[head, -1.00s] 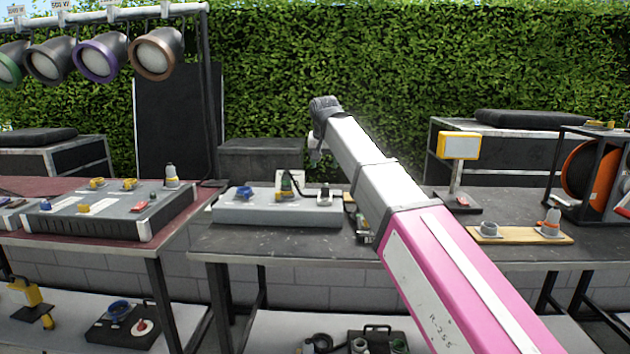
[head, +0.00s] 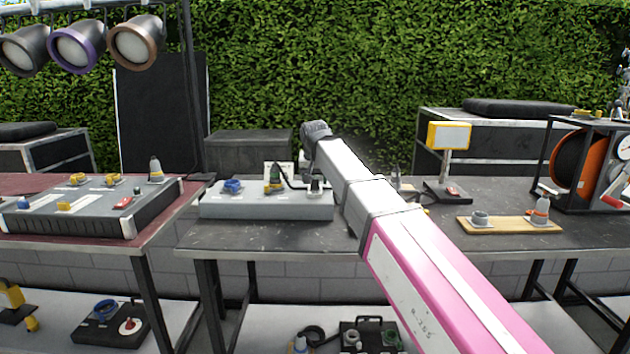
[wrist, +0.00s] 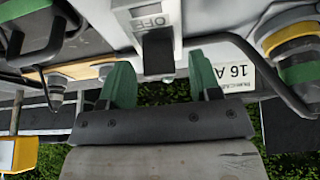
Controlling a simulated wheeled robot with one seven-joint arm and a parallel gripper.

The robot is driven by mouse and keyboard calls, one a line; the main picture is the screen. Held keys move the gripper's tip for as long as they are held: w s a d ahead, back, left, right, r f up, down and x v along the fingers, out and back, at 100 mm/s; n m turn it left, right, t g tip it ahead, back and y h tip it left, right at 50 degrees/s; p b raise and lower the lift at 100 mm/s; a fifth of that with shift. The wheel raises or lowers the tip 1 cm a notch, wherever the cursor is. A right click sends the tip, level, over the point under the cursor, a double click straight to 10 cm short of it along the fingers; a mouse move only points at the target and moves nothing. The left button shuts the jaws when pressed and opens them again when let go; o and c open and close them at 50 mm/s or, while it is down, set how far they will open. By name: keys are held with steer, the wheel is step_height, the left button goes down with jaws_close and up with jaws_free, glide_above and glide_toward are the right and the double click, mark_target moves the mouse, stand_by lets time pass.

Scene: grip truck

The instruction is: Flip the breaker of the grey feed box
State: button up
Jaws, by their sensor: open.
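The grey feed box (head: 265,208) sits on the middle table, with blue and yellow-green connectors on top. Its breaker is a pale housing marked OFF with a black lever (wrist: 158,52) in the wrist view. My gripper (wrist: 160,82) has two green fingertips, open and apart, one on each side below the lever in the picture. The lever lies about in line with the gap, and no grip on it shows. I cannot tell whether a fingertip touches it. In the head view my arm hides the gripper fingers.
A bent black bar or cable (wrist: 285,90) runs close to the right fingertip in the wrist view. A yellow connector (wrist: 288,35) stands to the right there. In the head view a larger grey box (head: 85,210) stands left and a wooden board (head: 510,225) right.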

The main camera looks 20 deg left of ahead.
steer(key=shift+w+f, duration=0.15)
steer(key=shift+f, duration=0.2)
steer(key=c, duration=0.9)
steer(key=shift+w+a+g+h, duration=0.3)
steer(key=shift+w+g, duration=0.25)
steer(key=shift+g, duration=0.55)
steer(key=shift+w+f+g+h, duration=0.2)
steer(key=shift+g+h, duration=0.1)
steer(key=shift+g, duration=0.3)
steer(key=shift+s+g, duration=0.1)
steer(key=shift+g, duration=0.3)
steer(key=o, duration=0.9)
